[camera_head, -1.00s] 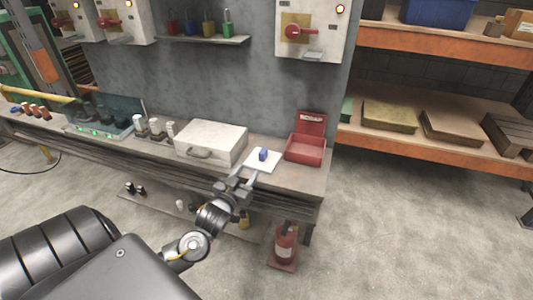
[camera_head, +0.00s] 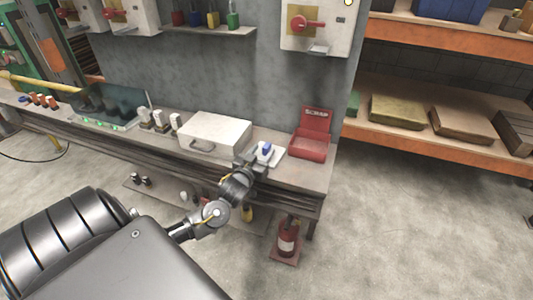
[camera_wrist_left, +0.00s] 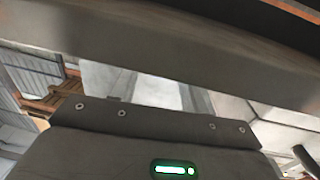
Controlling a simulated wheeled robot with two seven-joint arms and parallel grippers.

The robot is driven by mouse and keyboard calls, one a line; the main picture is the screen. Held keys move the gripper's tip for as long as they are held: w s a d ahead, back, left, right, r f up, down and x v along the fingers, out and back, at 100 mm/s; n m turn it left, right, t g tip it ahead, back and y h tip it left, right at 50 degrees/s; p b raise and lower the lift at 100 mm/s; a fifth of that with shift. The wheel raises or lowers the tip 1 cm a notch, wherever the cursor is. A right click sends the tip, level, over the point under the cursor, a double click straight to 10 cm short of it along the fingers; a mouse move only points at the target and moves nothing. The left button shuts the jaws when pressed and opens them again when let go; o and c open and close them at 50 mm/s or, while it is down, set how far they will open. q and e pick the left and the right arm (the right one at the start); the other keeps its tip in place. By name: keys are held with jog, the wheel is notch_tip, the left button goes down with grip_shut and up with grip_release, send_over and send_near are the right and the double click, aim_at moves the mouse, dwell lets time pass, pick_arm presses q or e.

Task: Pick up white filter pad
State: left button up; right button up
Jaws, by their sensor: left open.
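The white filter pad (camera_head: 278,154) lies on the bench between the white case and the red box. A small blue block (camera_head: 266,148) sits on top of it. My left gripper (camera_head: 262,157) is open at the pad's near left side and covers part of it in the head view. I cannot tell whether the fingers touch the pad. The left wrist view shows mostly my own gripper body close up, and the pad cannot be made out there. My right gripper is not in view.
A white case (camera_head: 215,131) stands left of the pad on the bench (camera_head: 311,178). An open red box (camera_head: 312,146) stands to its right. Orange shelving (camera_head: 430,136) is at the right.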

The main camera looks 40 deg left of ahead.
aim_at(264, 149)
pick_arm(q)
jog(key=x, duration=0.4)
jog(key=shift+d, duration=0.1)
grip_shut()
